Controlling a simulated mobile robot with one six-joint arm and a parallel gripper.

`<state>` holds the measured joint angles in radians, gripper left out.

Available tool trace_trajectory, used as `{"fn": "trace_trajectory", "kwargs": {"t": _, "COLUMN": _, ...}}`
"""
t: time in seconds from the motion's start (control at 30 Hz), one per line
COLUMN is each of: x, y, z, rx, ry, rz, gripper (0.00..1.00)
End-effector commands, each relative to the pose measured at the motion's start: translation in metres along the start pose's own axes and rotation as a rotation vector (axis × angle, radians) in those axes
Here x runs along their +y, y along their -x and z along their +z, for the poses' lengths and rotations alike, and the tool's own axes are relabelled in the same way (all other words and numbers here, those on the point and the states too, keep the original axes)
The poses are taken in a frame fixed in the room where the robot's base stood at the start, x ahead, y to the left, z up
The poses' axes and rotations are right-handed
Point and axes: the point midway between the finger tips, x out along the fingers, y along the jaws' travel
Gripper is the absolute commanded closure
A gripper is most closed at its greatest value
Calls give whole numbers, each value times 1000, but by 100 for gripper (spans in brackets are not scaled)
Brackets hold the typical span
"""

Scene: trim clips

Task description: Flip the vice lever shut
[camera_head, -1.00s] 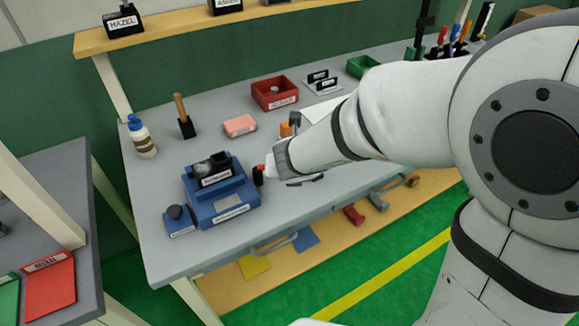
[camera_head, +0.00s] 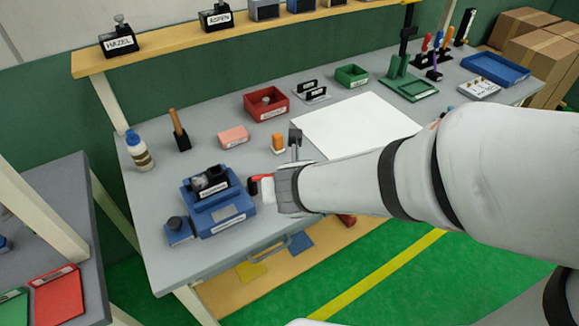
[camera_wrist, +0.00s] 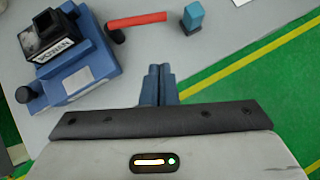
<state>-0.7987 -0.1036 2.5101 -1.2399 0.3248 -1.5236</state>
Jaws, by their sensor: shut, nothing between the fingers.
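The blue vice (camera_head: 232,214) sits near the front left of the bench, with a black labelled block (camera_head: 210,182) in its top. It also shows at upper left in the wrist view (camera_wrist: 88,72). The lever is a red bar on a black pivot at the vice's right side; its red bar (camera_head: 262,177) is partly hidden by my gripper. In the wrist view the red lever (camera_wrist: 137,19) sticks out sideways, away from the vice. My gripper (camera_wrist: 158,72) is shut and empty, its fingertips apart from the lever. In the head view its fingers are hard to make out.
A blue-teal block (camera_wrist: 193,18) stands beyond the lever's end in the wrist view. A pink box (camera_head: 233,136), a red bin (camera_head: 267,105) and an orange item (camera_head: 278,142) stand behind the vice. A white sheet (camera_head: 350,122) lies to the right.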

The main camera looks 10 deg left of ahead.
Motion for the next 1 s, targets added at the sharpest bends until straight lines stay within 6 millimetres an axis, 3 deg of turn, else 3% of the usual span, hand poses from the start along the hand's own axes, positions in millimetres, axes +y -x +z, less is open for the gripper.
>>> {"fn": "trace_trajectory", "kwargs": {"t": 0.03, "x": 0, "y": 10, "z": 3, "rx": -3, "ry": -1, "rz": 2, "gripper": 100}}
{"fn": "trace_trajectory", "kwargs": {"t": 0.2, "x": -1, "y": 20, "z": 1, "rx": -1, "ry": 0, "rz": 1, "gripper": 100}}
{"fn": "trace_trajectory", "kwargs": {"t": 0.8, "x": -3, "y": 21, "z": 0, "rx": -1, "ry": -10, "rz": -3, "gripper": 100}}
{"fn": "trace_trajectory", "kwargs": {"t": 0.87, "x": -14, "y": 22, "z": 4, "rx": -1, "ry": -99, "rz": -29, "gripper": 100}}
{"fn": "trace_trajectory", "kwargs": {"t": 0.97, "x": -50, "y": 29, "z": 10, "rx": -7, "ry": -401, "rz": -108, "gripper": 100}}
{"fn": "trace_trajectory", "kwargs": {"t": 1.0, "x": -70, "y": 33, "z": 11, "rx": -13, "ry": -576, "rz": -153, "gripper": 100}}
